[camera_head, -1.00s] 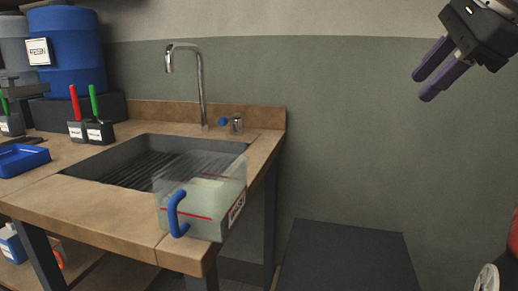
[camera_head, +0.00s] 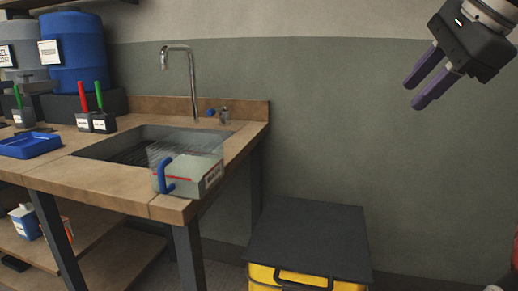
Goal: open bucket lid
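A yellow bucket (camera_head: 262,279) stands on the floor at the bottom middle, cut off by the lower edge of the view. Its flat dark grey lid (camera_head: 312,240) lies on top and looks shut. A dark handle (camera_head: 303,281) shows at its front. My gripper (camera_head: 419,94) is at the upper right, in front of the wall, well above and to the right of the lid. Its two purple fingers are apart with nothing between them.
A wooden workbench (camera_head: 110,188) with a sink (camera_head: 135,140) and tap (camera_head: 193,80) stands left of the bucket. A clear jug with a blue handle (camera_head: 164,175) sits at the bench's near corner.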

